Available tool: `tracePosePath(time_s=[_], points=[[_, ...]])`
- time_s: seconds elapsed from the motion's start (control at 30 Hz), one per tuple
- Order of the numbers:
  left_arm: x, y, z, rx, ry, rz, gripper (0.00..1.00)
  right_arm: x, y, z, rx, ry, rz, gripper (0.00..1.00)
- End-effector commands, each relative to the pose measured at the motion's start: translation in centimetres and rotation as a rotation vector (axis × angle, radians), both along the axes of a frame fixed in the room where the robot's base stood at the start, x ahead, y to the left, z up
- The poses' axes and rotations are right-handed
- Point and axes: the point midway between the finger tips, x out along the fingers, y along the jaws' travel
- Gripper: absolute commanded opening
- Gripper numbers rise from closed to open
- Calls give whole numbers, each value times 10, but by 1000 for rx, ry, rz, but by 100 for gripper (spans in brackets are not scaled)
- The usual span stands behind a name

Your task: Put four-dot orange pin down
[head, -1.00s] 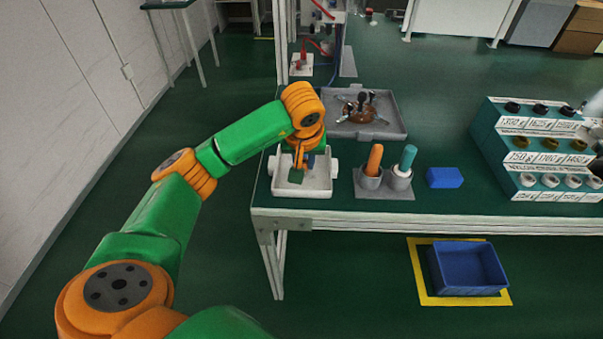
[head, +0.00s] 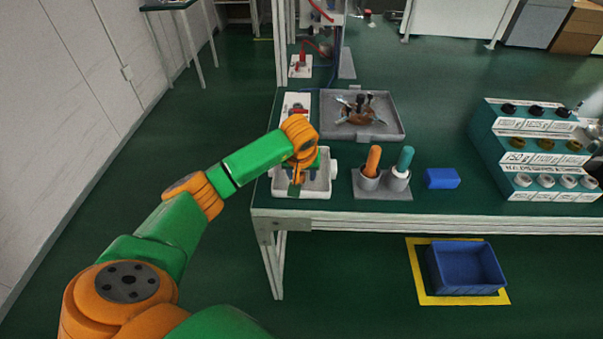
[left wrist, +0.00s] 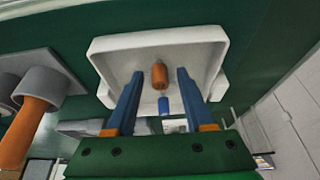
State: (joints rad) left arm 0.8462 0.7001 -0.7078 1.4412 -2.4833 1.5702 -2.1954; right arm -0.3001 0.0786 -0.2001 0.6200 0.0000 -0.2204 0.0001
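An orange pin (left wrist: 159,76) is in the white tray (left wrist: 150,41), between the fingers of my left gripper (left wrist: 159,73) with a gap on each side. A small blue piece (left wrist: 163,104) shows just below it in the left wrist view; I cannot tell whether they are joined. No dots are readable. The left gripper is open, its two blue fingers reaching into the tray. In the head view, the gripper (head: 297,186) is over the white tray (head: 325,191) and the arm mostly hides the pin. My right gripper is not in view.
Right of the tray, a grey holder (head: 384,193) carries an orange-handled tool (head: 373,158) and a teal-handled tool (head: 404,158). A blue block (head: 442,178) lies further right, before a labelled rack (head: 487,150). Behind is a grey tray (head: 388,120) with tools.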

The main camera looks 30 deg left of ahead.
Motion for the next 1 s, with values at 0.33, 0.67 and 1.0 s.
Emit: tracePosePath(time_s=[0.33,0.67,1.0], points=[[-4,-3,19,-1,-4,-1,53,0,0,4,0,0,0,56],[-31,-20,97,0,-6,-1,53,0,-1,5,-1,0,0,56],[-39,-24,115,0,0,1,53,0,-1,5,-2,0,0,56]])
